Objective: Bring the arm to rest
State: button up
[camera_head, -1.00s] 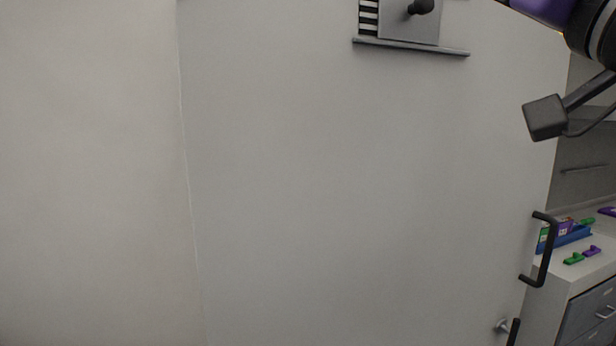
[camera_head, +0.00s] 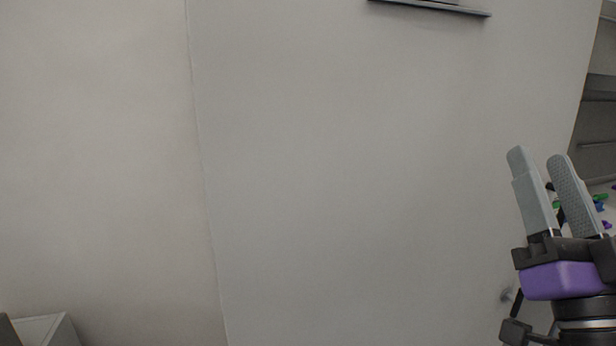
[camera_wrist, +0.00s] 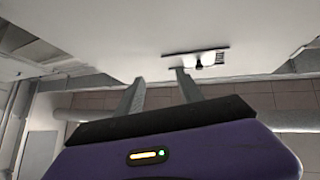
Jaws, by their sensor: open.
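My gripper (camera_head: 536,158) is at the lower right of the head view, its two grey fingers pointing up and apart with nothing between them. Its purple body shows below the fingers. In the wrist view the gripper (camera_wrist: 158,78) is also open and empty, in front of a pale surface. It hides part of the counter behind it in the head view.
A large pale panel (camera_head: 380,180) fills the middle of the head view. A dark ledge (camera_head: 435,7) is on it at the top; a ledge with a knob (camera_wrist: 198,62) shows in the wrist view. Shelving (camera_head: 598,110) stands at the right; a box corner (camera_head: 42,328) is at lower left.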

jog(key=s+a+f+g+h, duration=0.15)
jog(key=s+f, duration=0.45)
jog(key=f, duration=0.6)
jog(key=s+a+f+g, duration=0.1)
jog(key=s+f+g, duration=0.3)
jog(key=f, duration=0.9)
jog(key=s+a+f+n+g+y, duration=0.1)
jog(key=s+f+g, duration=0.2)
jog(key=s+f, duration=0.5)
jog(key=s+a+f+n+g+y, duration=0.2)
jog(key=s+f, duration=0.6)
jog(key=s, duration=0.6)
jog(key=shift+a+g, duration=0.15)
jog(key=shift+g, duration=0.4)
jog(key=shift+c, duration=0.2)
